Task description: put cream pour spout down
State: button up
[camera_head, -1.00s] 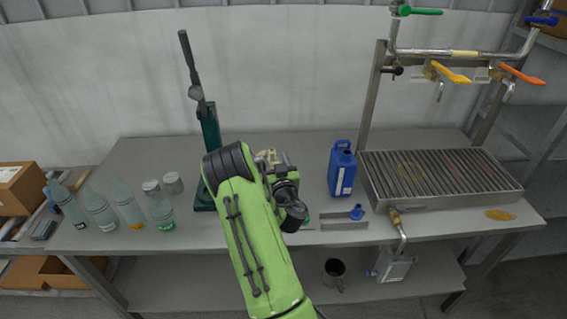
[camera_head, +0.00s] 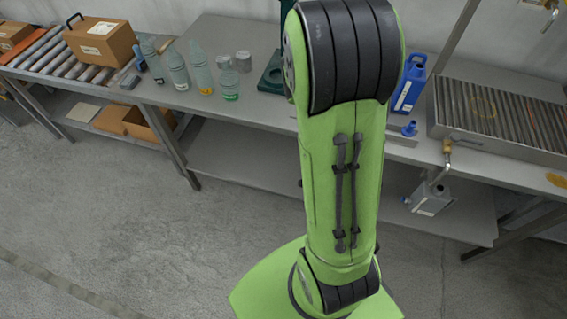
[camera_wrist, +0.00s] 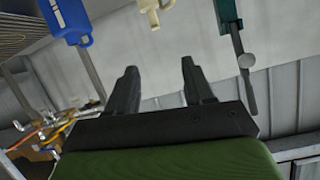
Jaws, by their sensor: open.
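The cream pour spout (camera_wrist: 150,12) shows at the top edge of the wrist view, partly cut off, beyond the fingertips and apart from them. What it rests on is hard to tell. My gripper (camera_wrist: 158,68) is open, with two dark fingers spread and nothing between them. In the head view my green arm hides both the gripper and the cream spout.
A blue jug (camera_head: 410,84) and a small blue spout (camera_head: 409,129) stand right of my arm, beside a ribbed grate (camera_head: 500,110). Several bottles (camera_head: 178,70) and two grey cans stand left. A dark green stand (camera_wrist: 228,14) is near the spout. Floor ahead is clear.

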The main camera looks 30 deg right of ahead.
jog(key=s+a+r+n+y, duration=0.1)
jog(key=s+a+n+y, duration=0.1)
jog(key=a, duration=0.4)
jog(key=s+a+r+n+y, duration=0.1)
jog(key=s+a+r+y, duration=0.15)
jog(key=a, duration=0.45)
jog(key=s+a+f+n+g+y, duration=0.1)
jog(key=s+a+n+g+y, duration=0.2)
jog(key=s+a, duration=1.2)
jog(key=s+n+y, duration=0.2)
jog(key=n+y, duration=0.1)
jog(key=n, duration=0.2)
jog(key=shift+a+n, duration=0.2)
jog(key=shift+n, duration=0.2)
